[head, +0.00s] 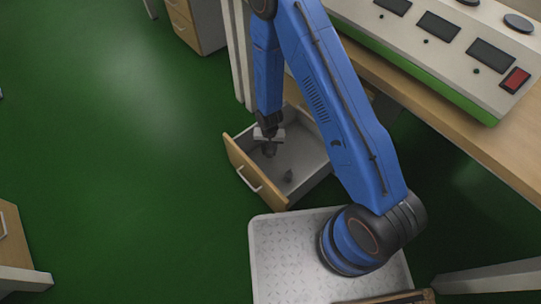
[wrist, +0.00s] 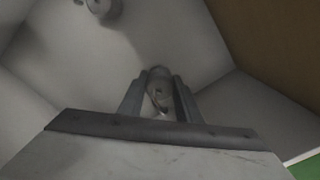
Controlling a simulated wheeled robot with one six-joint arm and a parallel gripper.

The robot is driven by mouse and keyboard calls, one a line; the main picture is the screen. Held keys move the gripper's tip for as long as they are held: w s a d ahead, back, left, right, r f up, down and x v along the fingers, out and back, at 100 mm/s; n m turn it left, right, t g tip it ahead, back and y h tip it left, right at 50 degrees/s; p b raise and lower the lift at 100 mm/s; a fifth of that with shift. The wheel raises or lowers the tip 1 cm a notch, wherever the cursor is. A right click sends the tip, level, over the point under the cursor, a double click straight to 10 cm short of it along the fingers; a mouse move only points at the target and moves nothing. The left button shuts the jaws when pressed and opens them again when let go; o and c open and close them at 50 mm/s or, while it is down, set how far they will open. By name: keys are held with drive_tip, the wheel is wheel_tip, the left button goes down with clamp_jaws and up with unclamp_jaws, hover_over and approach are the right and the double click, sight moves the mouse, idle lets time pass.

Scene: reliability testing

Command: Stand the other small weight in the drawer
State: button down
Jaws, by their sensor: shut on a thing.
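My gripper (head: 268,141) is inside the open drawer (head: 245,168), at its left part in the head view. It is shut on a small grey weight (head: 268,150), which also shows between the two fingers in the wrist view (wrist: 159,82). Whether the held weight touches the drawer floor I cannot tell. Another small weight (head: 289,175) stands on the drawer floor, nearer the right front corner. In the wrist view that standing weight (wrist: 101,8) is at the top edge, partly cut off, apart from the held one.
My arm hides part of the drawer's right side. A bench with a white and green instrument panel (head: 440,45) is at the upper right. A tray with a patterned floor (head: 290,250) is below the drawer in the head view.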

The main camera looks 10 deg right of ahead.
sight(269, 155)
drive_tip(key=shift+f, duration=2.2)
drive_tip(key=shift+f, duration=0.1)
drive_tip(key=c, duration=1.3)
unclamp_jaws()
drive_tip(key=shift+r, duration=6.1)
